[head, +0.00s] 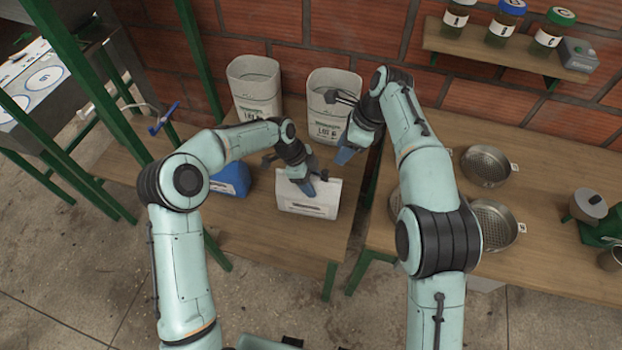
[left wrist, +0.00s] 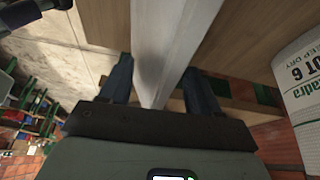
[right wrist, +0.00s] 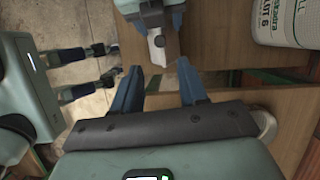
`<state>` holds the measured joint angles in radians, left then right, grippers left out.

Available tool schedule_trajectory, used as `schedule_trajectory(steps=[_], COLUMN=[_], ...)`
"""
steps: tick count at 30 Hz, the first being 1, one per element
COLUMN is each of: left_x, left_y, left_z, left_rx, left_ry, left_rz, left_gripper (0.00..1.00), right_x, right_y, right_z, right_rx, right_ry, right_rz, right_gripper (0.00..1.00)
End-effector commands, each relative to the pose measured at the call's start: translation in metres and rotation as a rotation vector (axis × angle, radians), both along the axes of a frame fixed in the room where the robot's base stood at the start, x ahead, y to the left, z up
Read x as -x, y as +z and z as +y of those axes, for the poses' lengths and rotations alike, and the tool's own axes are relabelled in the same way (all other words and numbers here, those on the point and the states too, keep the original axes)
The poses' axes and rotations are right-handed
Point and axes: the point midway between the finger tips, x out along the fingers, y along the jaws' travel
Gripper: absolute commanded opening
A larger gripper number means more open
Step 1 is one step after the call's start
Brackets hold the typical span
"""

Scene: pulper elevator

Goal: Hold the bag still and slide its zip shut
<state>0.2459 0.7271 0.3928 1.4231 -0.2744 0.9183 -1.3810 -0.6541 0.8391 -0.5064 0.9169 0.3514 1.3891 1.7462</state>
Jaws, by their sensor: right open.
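The white bag (head: 308,203) with a printed label stands upright on the left wooden table. My left gripper (head: 305,187) is at the top of the bag. In the left wrist view, its two fingers lie on either side of the pale bag (left wrist: 165,60), which fills the gap between their tips. My right gripper (head: 345,154) is open and empty, above and to the right of the bag. In the right wrist view, the end of the bag (right wrist: 165,48) shows beyond its fingertips, apart from them.
Two white bins (head: 255,90) (head: 322,115) stand behind the bag. A blue container (head: 231,178) stands to its left. Round metal sieves (head: 487,166) lie on the right table. A jar shelf (head: 510,45) hangs on the brick wall. Green posts (head: 202,70) rise at left.

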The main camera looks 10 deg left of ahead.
Motion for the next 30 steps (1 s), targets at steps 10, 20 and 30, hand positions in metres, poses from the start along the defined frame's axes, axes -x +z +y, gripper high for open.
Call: schedule_trajectory(steps=[10, 20, 30], left_x=[0.000, 0.000, 0.000], left_y=[0.001, 0.001, 0.001], left_z=[0.000, 0.000, 0.000], left_rx=[0.000, 0.000, 0.001], left_ry=[0.000, 0.000, 0.000], left_rz=[-0.001, -0.001, -0.001], left_gripper=[0.09, 0.08, 0.08], right_x=[0.003, 0.005, 0.000], right_y=[-0.021, -0.058, -0.066], right_z=[-0.013, -0.055, -0.055], right_rx=[-0.114, -0.669, -0.834], right_ry=[0.026, 0.023, -0.017], right_rz=[0.064, 0.091, 0.022], right_gripper=[0.47, 0.47, 0.47])
